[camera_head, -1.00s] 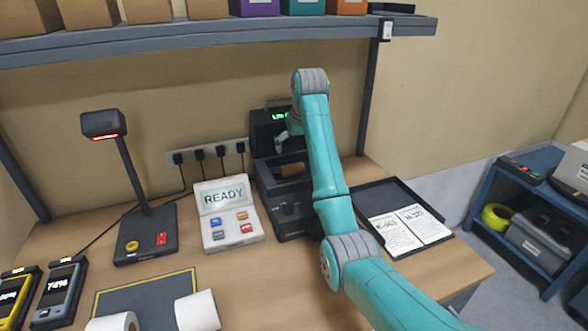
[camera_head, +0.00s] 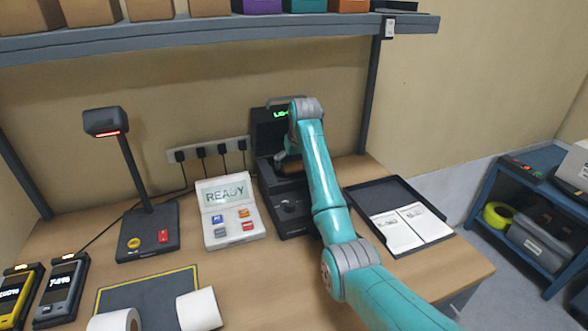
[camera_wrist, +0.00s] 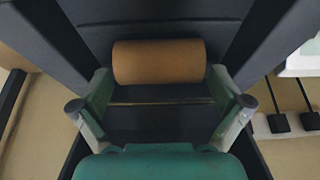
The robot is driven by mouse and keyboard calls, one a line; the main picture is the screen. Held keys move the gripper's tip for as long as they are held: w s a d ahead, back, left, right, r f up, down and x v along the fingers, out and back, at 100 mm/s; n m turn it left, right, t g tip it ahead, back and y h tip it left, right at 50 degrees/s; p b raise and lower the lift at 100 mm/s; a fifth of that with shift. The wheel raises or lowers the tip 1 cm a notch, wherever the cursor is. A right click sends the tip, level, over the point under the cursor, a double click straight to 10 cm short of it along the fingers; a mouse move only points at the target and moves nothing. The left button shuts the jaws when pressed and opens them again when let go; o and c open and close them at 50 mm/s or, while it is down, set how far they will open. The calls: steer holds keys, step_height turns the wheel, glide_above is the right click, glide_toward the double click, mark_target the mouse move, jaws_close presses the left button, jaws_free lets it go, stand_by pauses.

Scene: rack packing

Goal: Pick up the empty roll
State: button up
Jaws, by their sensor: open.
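The empty roll (camera_wrist: 160,62) is a brown cardboard core. It lies crosswise inside the opened black label printer (camera_head: 290,218). In the head view only a small brown part of the roll (camera_head: 291,167) shows behind my arm. My gripper (camera_wrist: 160,84) is open, with its two fingers low in the printer bay, one near each end of the roll. The wrist view does not make clear whether the fingers touch it. In the head view my gripper (camera_head: 283,158) is partly hidden at the printer.
A black tray (camera_head: 425,190) with white label sheets is right of the printer. A white READY panel (camera_head: 228,212) and a scanner on a stand (camera_head: 106,122) are to the left. White rolls (camera_head: 199,310) lie at the front. A shelf (camera_head: 200,40) with boxes hangs above.

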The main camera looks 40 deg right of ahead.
steer(key=c, duration=0.8)
steer(key=shift+o, duration=0.2)
